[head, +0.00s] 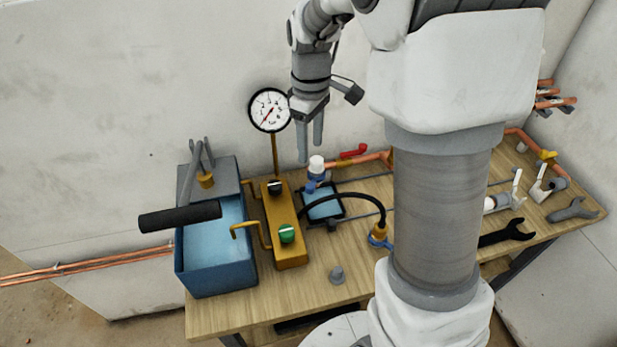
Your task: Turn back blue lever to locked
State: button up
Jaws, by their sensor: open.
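A small blue part (312,184), which may be the back blue lever, sits under a white cap (317,163) behind a black-rimmed blue tray on the bench. How it is turned is too small to tell. A second blue lever-like part (380,242) sits nearer the front, below a brass fitting at the end of the black hose. My gripper (311,150) points down with its two fingers apart and empty. In the picture its tips are just above the white cap; I cannot tell whether they touch it.
A pressure gauge (269,110) stands left of my gripper on a yellow pump body (285,245) beside a blue tank (215,285). A red handle (354,152) on copper pipe is just right of the fingers. The black hose (368,199) arches in front. My column hides part of the bench.

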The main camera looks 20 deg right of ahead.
aim_at(310, 185)
notch_tip(310, 185, down, 12)
jog(key=shift+r+b, duration=0.1)
jog(key=shift+b, duration=0.3)
grip_shut()
dwell(1.3)
